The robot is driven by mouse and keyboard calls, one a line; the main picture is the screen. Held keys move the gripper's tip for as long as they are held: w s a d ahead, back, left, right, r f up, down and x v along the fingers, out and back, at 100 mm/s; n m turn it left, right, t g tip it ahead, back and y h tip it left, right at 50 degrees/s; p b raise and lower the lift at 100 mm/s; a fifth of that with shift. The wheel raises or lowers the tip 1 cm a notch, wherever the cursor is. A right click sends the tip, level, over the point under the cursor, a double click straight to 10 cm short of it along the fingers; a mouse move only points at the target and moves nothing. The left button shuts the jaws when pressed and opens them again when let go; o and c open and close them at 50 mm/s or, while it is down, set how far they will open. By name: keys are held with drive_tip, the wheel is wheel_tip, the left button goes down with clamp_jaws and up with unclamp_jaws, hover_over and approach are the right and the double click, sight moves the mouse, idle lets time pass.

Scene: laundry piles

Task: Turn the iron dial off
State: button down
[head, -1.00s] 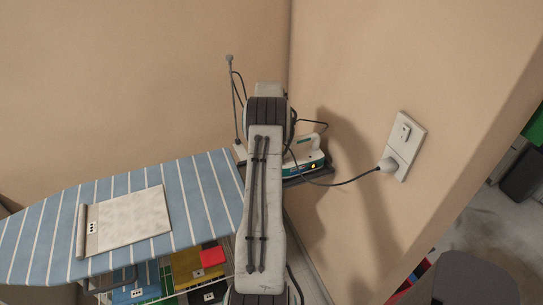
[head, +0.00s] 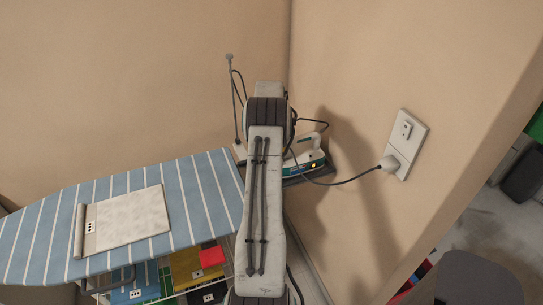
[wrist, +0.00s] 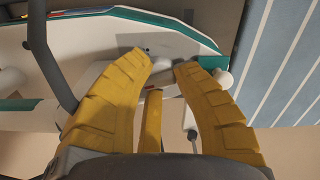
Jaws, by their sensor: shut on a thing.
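The iron (head: 312,163) is white and teal and sits at the board's far right end, partly hidden behind my arm. An orange light glows on its side. In the wrist view the iron (wrist: 85,62) fills the upper left, with a white body and teal trim. My gripper (wrist: 165,66) has yellow fingers, with the tips against the iron's body and a small gap between them. They are closed around the small dial (wrist: 164,75), which is mostly hidden, so its setting cannot be read. In the head view my arm hides the gripper.
A striped blue ironing board (head: 210,185) extends left, with a folded pale cloth (head: 130,223) on it. Coloured laundry (head: 190,268) lies below. The iron's cord runs to a plug (head: 389,164) in a wall socket (head: 408,140). Walls stand close behind and to the right.

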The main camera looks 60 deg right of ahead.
drive_tip(key=shift+f, duration=0.1)
drive_tip(key=c, duration=1.2)
unclamp_jaws()
wheel_tip(320, 180, up, 12)
